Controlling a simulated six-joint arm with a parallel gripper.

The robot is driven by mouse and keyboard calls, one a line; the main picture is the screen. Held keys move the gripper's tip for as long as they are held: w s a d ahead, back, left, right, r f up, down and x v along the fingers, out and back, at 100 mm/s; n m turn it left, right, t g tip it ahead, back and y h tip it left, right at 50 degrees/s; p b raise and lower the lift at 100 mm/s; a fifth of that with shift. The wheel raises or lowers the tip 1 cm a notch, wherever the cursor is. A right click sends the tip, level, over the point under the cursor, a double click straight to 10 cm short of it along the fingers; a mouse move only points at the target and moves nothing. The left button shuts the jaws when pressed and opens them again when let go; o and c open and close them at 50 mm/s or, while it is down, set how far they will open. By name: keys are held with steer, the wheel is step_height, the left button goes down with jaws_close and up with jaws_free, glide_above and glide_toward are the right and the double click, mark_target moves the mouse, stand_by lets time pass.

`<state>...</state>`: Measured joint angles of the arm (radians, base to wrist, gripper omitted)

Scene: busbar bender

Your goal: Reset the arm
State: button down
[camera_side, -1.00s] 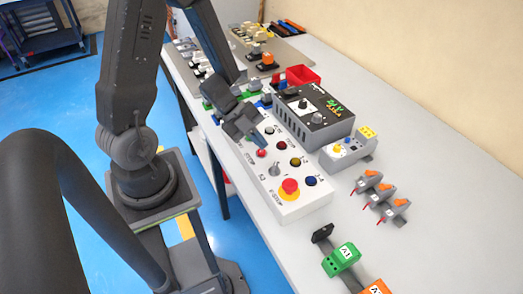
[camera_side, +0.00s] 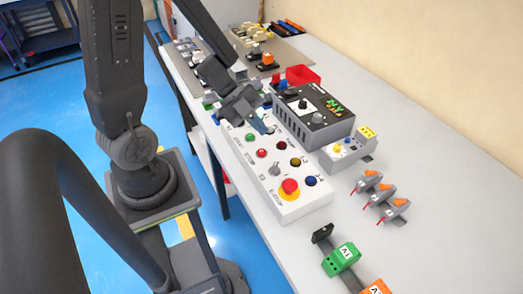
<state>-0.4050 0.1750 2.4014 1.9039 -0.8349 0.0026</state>
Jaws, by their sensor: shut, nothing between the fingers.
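My gripper (camera_side: 262,124) is shut and empty. It hangs above the far end of the white control box (camera_side: 290,203). The box carries a red emergency-stop knob (camera_side: 289,187) at its near end, with several green, red, yellow and blue buttons and a selector switch. The gripper is apart from the emergency-stop knob; whether its tips touch the box top cannot be told. My wrist hides part of the things behind it.
A dark grey box with a dial (camera_side: 315,113) stands just right of the gripper. A red tray (camera_side: 301,76) is behind it. Grey clamps (camera_side: 382,198) and a green block (camera_side: 341,259) lie nearer. The table's (camera_side: 446,187) right side is clear.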

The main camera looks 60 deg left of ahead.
steer(key=shift+w, duration=0.1)
steer(key=w+a+r+n+t+y, duration=0.2)
steer(key=r+n+t+y, duration=0.1)
steer(key=r+n+y, duration=0.25)
steer(key=w+a+r+n+t+y, duration=0.1)
steer(key=w+r+n+t+y, duration=0.25)
steer(key=r+n, duration=0.2)
steer(key=s+d+r+n+g, duration=0.2)
steer(key=s+d+n+g, duration=0.1)
steer(key=s, duration=0.4)
steer(key=s+d+r+n+g+h, duration=0.1)
steer(key=s+d+r+n+g, duration=0.2)
steer(key=s+d+n, duration=0.2)
steer(key=shift+s+d+n+h, duration=0.3)
steer(key=shift+s+d+n, duration=0.1)
steer(key=shift+s, duration=0.6)
steer(key=c, duration=1.8)
jaws_free()
